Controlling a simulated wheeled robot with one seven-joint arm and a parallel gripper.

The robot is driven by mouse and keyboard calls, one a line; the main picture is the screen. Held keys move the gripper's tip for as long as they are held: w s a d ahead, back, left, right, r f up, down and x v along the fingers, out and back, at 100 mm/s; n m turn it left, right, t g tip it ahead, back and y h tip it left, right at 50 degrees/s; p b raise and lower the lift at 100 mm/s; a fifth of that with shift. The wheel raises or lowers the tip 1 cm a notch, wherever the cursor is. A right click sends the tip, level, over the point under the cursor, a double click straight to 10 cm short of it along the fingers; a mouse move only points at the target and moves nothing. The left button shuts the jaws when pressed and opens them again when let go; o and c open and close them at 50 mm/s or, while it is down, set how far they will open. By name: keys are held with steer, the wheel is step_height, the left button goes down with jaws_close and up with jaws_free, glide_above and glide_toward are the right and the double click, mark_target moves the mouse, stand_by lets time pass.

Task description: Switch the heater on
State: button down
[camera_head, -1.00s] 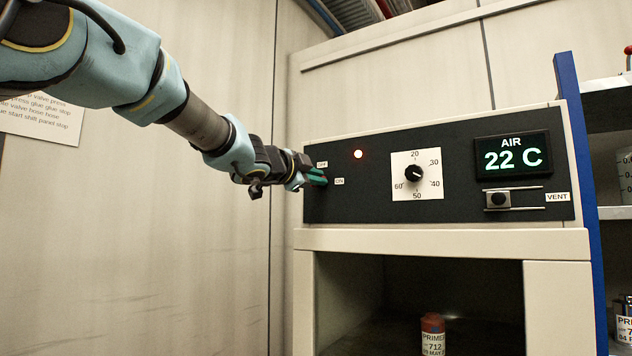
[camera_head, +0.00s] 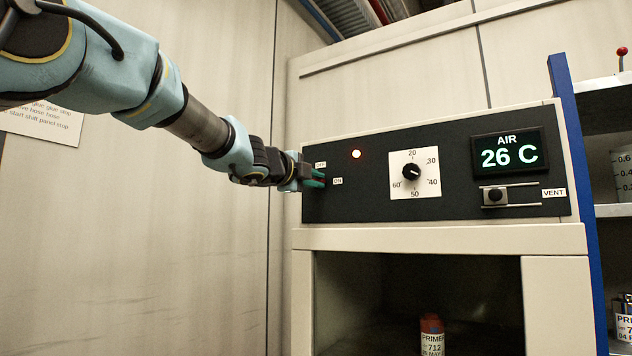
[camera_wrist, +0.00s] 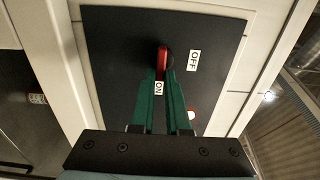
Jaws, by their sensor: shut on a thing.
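The heater's dark control panel (camera_head: 450,195) carries a lit red-white lamp (camera_head: 357,154) and an air display (camera_head: 508,151) reading 26 C. My gripper (camera_head: 318,178) is at the panel's left end, beside the OFF label (camera_head: 320,165) and the ON label (camera_head: 337,181). In the wrist view, a red switch lever (camera_wrist: 162,60) stands between the tips of my gripper's green fingers (camera_wrist: 164,74), which are shut on it. The ON label (camera_wrist: 158,87) is partly between the fingers; the OFF label (camera_wrist: 194,61) is to their right. The fingers hide part of the lever.
A temperature dial (camera_head: 411,172) and a vent slider (camera_head: 496,197) are on the panel. A red-capped primer can (camera_head: 432,335) stands in the open chamber below. A blue post (camera_head: 577,190) and shelves (camera_head: 612,211) are at the right.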

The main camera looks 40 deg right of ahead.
steer(key=shift+f, duration=0.1)
steer(key=c, duration=0.9)
jaws_free()
steer(key=b+v, duration=0.1)
steer(key=v, duration=0.9)
steer(key=shift+a+b, duration=0.3)
steer(key=shift+a, duration=0.1)
